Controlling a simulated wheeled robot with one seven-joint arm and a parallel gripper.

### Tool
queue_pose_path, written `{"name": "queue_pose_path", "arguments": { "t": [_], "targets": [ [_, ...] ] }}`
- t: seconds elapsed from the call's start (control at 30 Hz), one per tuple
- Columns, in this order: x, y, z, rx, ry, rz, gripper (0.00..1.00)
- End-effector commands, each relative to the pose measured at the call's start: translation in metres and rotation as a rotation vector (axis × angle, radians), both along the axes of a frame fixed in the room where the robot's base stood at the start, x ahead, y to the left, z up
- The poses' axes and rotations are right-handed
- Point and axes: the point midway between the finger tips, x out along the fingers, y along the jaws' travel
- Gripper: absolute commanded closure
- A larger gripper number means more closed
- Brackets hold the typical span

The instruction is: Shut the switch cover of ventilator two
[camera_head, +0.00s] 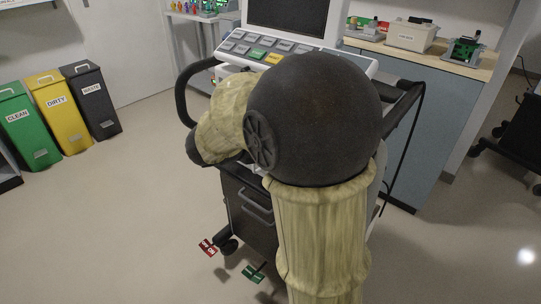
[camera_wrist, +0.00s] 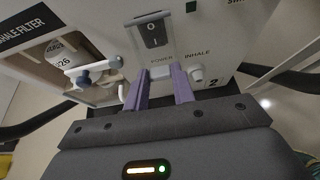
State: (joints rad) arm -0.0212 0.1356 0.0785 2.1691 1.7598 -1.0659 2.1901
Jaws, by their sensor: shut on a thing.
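In the head view my arm hides the gripper and the front of the ventilator (camera_head: 290,47).
An inhale port (camera_wrist: 196,74) is close right of the fingers. A filter bay with a blue-grey lever (camera_wrist: 98,72) is on the left. Black handles flank the ventilator. A counter (camera_head: 430,50) stands behind it; bins (camera_head: 65,115) stand left. The floor at left is clear.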

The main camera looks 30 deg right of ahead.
Motion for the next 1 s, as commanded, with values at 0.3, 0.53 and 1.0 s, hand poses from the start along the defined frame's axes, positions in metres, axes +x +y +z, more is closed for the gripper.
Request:
{"name": "queue_pose_path", "arguments": {
  "t": [0.3, 0.53, 1.0],
  "targets": [
    [0.003, -0.005, -0.016, -0.128, -0.057, 0.001, 0.98],
    [0.004, -0.009, -0.021, -0.220, -0.093, 0.001, 0.98],
    [0.007, -0.018, -0.024, -0.382, -0.155, -0.001, 0.98]
  ]
}}
